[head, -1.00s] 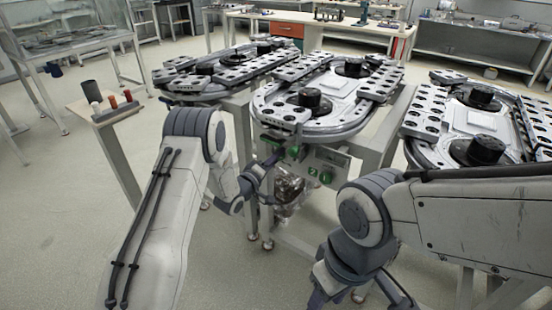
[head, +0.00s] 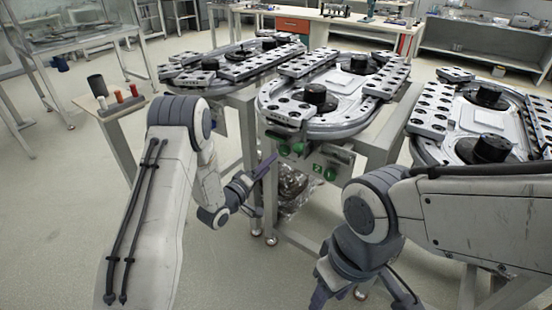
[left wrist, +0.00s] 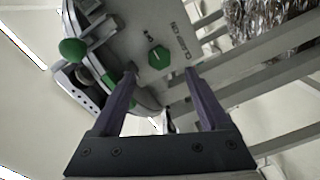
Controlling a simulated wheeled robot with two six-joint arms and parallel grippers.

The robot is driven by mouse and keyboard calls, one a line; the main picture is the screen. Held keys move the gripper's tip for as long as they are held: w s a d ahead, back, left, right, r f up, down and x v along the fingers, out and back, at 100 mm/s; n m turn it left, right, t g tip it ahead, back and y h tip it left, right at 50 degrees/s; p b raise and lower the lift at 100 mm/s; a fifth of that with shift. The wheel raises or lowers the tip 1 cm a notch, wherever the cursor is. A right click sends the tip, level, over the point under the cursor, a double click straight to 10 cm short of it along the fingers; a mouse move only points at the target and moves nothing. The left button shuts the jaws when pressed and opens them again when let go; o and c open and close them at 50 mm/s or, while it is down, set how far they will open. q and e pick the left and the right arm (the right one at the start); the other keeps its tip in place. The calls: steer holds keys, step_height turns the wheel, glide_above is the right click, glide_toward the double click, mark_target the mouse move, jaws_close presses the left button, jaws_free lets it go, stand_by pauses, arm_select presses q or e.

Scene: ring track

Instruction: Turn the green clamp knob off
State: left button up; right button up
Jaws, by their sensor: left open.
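A green knob (head: 330,174) sits on the grey front panel of the middle ring track. In the left wrist view a green faceted knob (left wrist: 159,57) sits on a panel with dark lettering, too small to read surely. A round green button (left wrist: 72,50) is left of it. My left gripper (head: 266,168) is in front of the panel, left of the knob, open and empty. In the left wrist view its two fingers (left wrist: 160,76) are spread, with the knob beyond the gap between their tips, apart from them. My right gripper (head: 362,299) is low, its fingers spread and cut off by the bottom edge.
Two more green controls (head: 291,147) sit on the track's front, above my left gripper. The middle track (head: 340,122) stands between a left track (head: 215,88) and a right track (head: 428,150). A small side stand (head: 118,108) is at left. The left floor is open.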

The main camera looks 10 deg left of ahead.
arm_select(q)
steer(key=shift+v, duration=1.55)
steer(key=s+d+r+m+g+y, duration=0.4)
steer(key=s+d+m+g, duration=0.3)
steer(key=d, duration=0.3)
steer(key=s+r+m+g+y, duration=0.1)
steer(key=s+r+m+g, duration=0.15)
steer(key=s, duration=0.75)
steer(key=s+r+m+g+y, duration=0.1)
steer(key=s+m+g, duration=0.25)
steer(key=s, duration=0.75)
steer(key=s+r+m+g+y, duration=0.1)
steer(key=s+r+m+g, duration=0.15)
steer(key=s, duration=0.75)
step_height(320, 180, up, 15)
steer(key=p, duration=1.5)
steer(key=shift+a+n+p, duration=0.3)
steer(key=shift+a+n, duration=0.05)
